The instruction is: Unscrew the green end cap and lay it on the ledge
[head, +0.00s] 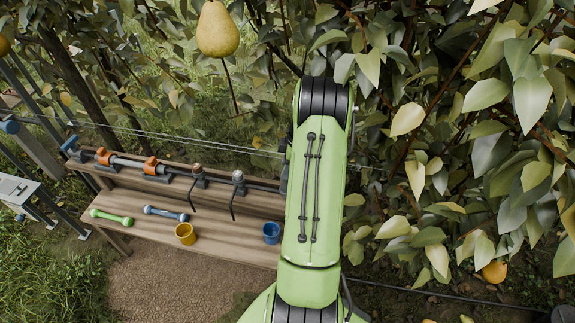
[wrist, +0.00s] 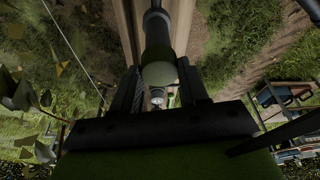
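The green end cap (wrist: 160,74) shows in the wrist view, dark olive in shadow, at the near end of a dark pipe (wrist: 157,38). The fingers of my gripper (wrist: 158,92) stand apart, one on each side of the cap. I cannot tell whether they touch or squeeze it. In the head view my green arm hides my gripper and the cap. The wooden ledge (head: 150,220) runs below the pipe line (head: 262,186) at the left of my arm.
A green dumbbell-shaped tool (head: 111,217), a blue one (head: 166,213), a yellow cup (head: 185,234) and a blue cup (head: 271,232) stand on the ledge, with bare wood between them. Leafy branches crowd the right. A pear (head: 217,30) hangs above.

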